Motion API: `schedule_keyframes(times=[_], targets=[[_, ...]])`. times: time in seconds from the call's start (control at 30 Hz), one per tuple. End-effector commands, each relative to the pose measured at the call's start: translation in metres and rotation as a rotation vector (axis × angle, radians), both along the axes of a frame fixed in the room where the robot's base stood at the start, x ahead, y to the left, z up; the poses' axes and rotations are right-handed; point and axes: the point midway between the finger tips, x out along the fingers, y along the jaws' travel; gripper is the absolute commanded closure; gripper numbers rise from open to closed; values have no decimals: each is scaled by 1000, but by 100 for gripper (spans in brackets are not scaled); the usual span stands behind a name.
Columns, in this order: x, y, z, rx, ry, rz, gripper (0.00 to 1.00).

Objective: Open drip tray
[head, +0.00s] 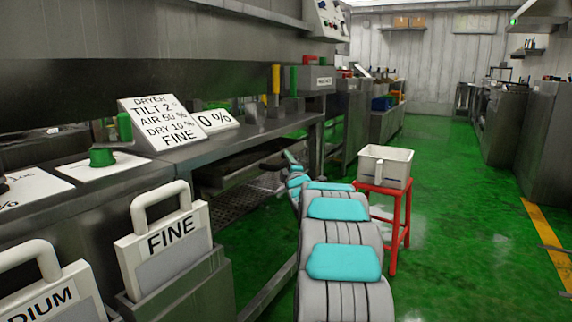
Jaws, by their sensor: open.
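A dark, shallow metal tray (228,173), which looks like the drip tray, sits under the steel counter left of centre. A grated shelf (232,203) shows below it. My arm reaches forward from the bottom of the head view, and its far end is beside the tray's right end. My gripper (276,163) is small and dark there, open, close to the tray. I cannot tell whether it touches the tray. The tray's back part is hidden in the shadow under the counter.
A red stool (393,228) with a pale container (385,166) stands just right of my arm. Panels marked FINE (170,240) and MEDIUM (45,290) stand in holders at lower left. A settings sign (165,122) is on the counter (250,137). The green aisle floor (470,220) is open at right.

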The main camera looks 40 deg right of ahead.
Motion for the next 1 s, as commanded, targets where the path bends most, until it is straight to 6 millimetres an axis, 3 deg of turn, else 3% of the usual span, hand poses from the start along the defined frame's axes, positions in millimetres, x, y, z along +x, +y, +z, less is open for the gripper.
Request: schedule_keyframes(times=[0.23, 0.77, 1.0], targets=[[0, 0, 0, 0, 0, 0, 40], [0, 0, 0, 0, 0, 0, 100], [0, 0, 0, 0, 0, 0, 100]])
